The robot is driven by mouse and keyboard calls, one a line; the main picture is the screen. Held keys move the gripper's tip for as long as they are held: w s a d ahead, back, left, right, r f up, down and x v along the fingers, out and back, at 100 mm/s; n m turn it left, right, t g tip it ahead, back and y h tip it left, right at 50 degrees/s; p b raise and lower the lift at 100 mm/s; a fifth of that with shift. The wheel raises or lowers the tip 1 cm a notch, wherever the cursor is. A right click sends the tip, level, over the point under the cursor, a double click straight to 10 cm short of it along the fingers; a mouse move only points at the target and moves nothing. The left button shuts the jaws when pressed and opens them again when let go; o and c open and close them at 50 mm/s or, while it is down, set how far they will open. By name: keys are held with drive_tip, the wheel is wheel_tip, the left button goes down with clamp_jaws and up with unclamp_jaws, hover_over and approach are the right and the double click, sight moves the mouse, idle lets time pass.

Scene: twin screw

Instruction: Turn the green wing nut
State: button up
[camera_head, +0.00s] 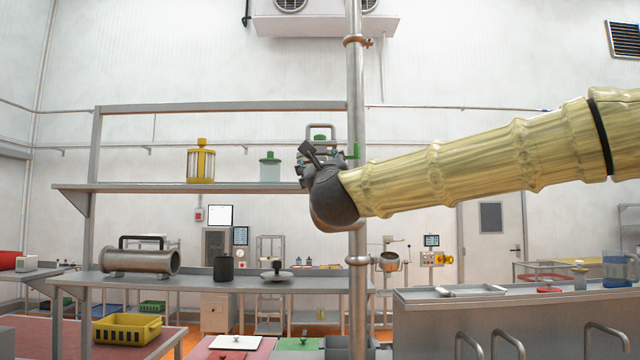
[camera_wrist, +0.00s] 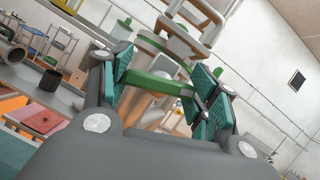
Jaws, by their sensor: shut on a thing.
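The green wing nut (camera_wrist: 152,80) lies across the space between my gripper's teal pads in the wrist view, in front of a metal vessel with a looped handle (camera_wrist: 183,22). My gripper (camera_wrist: 165,85) is shut on it, with a pad at each side. In the head view my gripper (camera_head: 318,158) is at the shelf beside the vertical steel pole, and hides most of the vessel. Only the vessel's handle (camera_head: 321,127) and small bits of green show there. The far side of the nut is hidden.
The upper shelf (camera_head: 130,187) also holds a yellow canister (camera_head: 201,162) and a green-lidded jar (camera_head: 270,167), left of my gripper. The vertical steel pole (camera_head: 356,90) stands close by my gripper. The lower bench (camera_head: 200,284) carries a metal cylinder (camera_head: 140,261) and a dark pot (camera_head: 223,268).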

drive_tip(key=shift+f+m+h+b, duration=0.3)
drive_tip(key=shift+m+h+b, duration=0.5)
drive_tip(key=shift+m+b, duration=1)
drive_tip(key=m+b, duration=0.1)
drive_tip(key=b, duration=0.2)
drive_tip(key=shift+r+h, duration=0.15)
drive_tip(key=shift+h, duration=0.25)
drive_tip(key=shift+r+m+b, duration=0.2)
drive_tip(key=shift+m+b, duration=0.3)
drive_tip(key=shift+b, duration=0.2)
drive_tip(key=o, duration=1)
drive_tip(key=shift+d, duration=0.1)
drive_tip(key=shift+o, duration=0.2)
drive_tip(key=shift+f, duration=0.1)
drive_tip(key=v, duration=1.2)
drive_tip(key=shift+f, duration=0.2)
drive_tip(key=shift+w+a, duration=0.1)
drive_tip(key=shift+a, duration=0.1)
